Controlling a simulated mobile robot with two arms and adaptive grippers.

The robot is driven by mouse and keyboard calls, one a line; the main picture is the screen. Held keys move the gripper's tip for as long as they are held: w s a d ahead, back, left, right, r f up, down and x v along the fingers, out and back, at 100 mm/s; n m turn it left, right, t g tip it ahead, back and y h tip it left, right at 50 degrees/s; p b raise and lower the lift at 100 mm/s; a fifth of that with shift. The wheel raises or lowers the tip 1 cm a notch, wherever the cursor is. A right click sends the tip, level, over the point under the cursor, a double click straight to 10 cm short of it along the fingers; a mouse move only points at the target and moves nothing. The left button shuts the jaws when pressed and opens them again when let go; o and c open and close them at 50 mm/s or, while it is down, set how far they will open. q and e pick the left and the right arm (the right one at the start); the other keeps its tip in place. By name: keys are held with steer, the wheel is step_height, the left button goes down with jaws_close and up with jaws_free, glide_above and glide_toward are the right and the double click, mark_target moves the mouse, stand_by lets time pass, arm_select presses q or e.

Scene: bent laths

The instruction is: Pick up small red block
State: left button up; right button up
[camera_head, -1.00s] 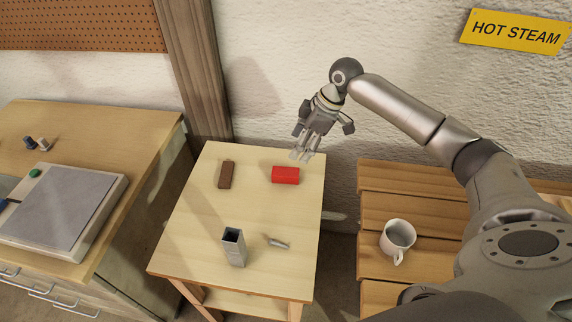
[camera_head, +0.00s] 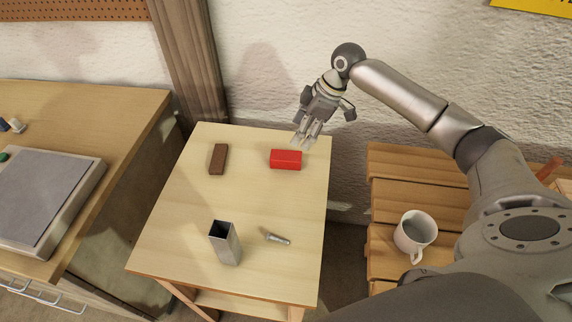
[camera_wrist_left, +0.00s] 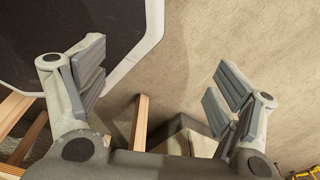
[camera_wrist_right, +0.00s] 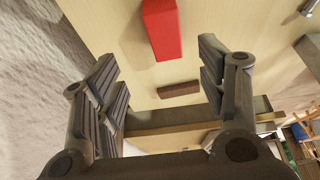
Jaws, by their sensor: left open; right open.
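A small red block (camera_head: 286,159) lies on the light wooden table near its back right edge. It also shows in the right wrist view (camera_wrist_right: 162,28), at the top and ahead of the fingers. My right gripper (camera_head: 303,142) is open and above the table's back edge, close to the block and apart from it. In the right wrist view the open fingers (camera_wrist_right: 160,85) have nothing between them. My left gripper (camera_wrist_left: 160,85) is open and empty in the left wrist view, facing a plain wall and a dark panel; it is out of the head view.
A brown block (camera_head: 218,159), an upright open metal tube (camera_head: 225,243) and a small metal bolt (camera_head: 278,239) are on the same table. A white mug (camera_head: 415,232) stands on the slatted wooden surface at right. A workbench (camera_head: 95,100) is at left. The table's middle is clear.

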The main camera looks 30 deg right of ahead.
mark_target(287, 155)
steer(key=shift+a+f, duration=0.1)
steer(key=shift+f, duration=0.4)
steer(key=x, duration=0.3)
steer(key=shift+a+f+p, duration=0.2)
steer(key=shift+f+p, duration=0.05)
steer(key=shift+p, duration=0.1)
steer(key=shift+w+a+f, duration=0.2)
steer(key=shift+w+f, duration=0.05)
steer(key=shift+f, duration=0.35)
steer(key=shift+a+f+p, duration=0.2)
steer(key=shift+f+p, duration=0.1)
steer(key=x, duration=0.3)
steer(key=shift+a+f+p, duration=0.3)
steer(key=shift+a+p, duration=0.05)
steer(key=shift+p, duration=0.05)
arm_select(q)
steer(key=shift+w+d+r, duration=0.1)
steer(key=shift+w+r, duration=0.15)
steer(key=shift+r, duration=0.25)
steer(key=shift+w+r, duration=0.25)
steer(key=shift+r, duration=0.2)
arm_select(e)
steer(key=shift+f, duration=0.35)
steer(key=shift+f, duration=0.2)
arm_select(q)
steer(key=shift+s, duration=0.1)
arm_select(e)
steer(key=c, duration=1.1)
